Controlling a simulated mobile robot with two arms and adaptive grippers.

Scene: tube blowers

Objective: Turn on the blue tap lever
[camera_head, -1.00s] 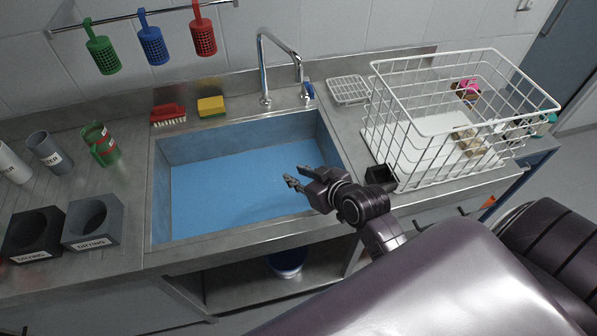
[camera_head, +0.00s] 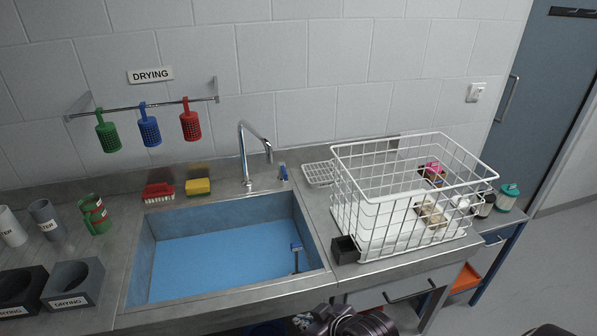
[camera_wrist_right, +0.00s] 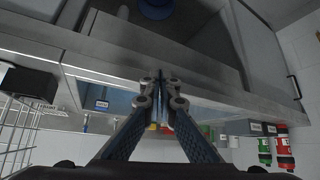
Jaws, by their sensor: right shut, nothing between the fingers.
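The blue tap lever (camera_head: 283,172) is small and stands on the right of the chrome tap (camera_head: 246,160), behind the sink (camera_head: 205,262). My right gripper (camera_head: 303,322) is at the bottom edge of the head view, in front of the sink and well apart from the lever. In the right wrist view its two fingers (camera_wrist_right: 163,84) are together and empty. A small blue-topped post (camera_head: 296,247) stands in the sink's right side; a blue piece in the sink also shows in the right wrist view (camera_wrist_right: 101,103). My left gripper is not in view.
A white wire basket (camera_head: 400,200) stands right of the sink, with a black block (camera_head: 345,250) at its front corner. A red brush (camera_head: 158,192) and yellow sponge (camera_head: 198,186) lie behind the sink. Coloured holders hang on a rail (camera_head: 150,106). Grey blocks (camera_head: 72,284) stand at left.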

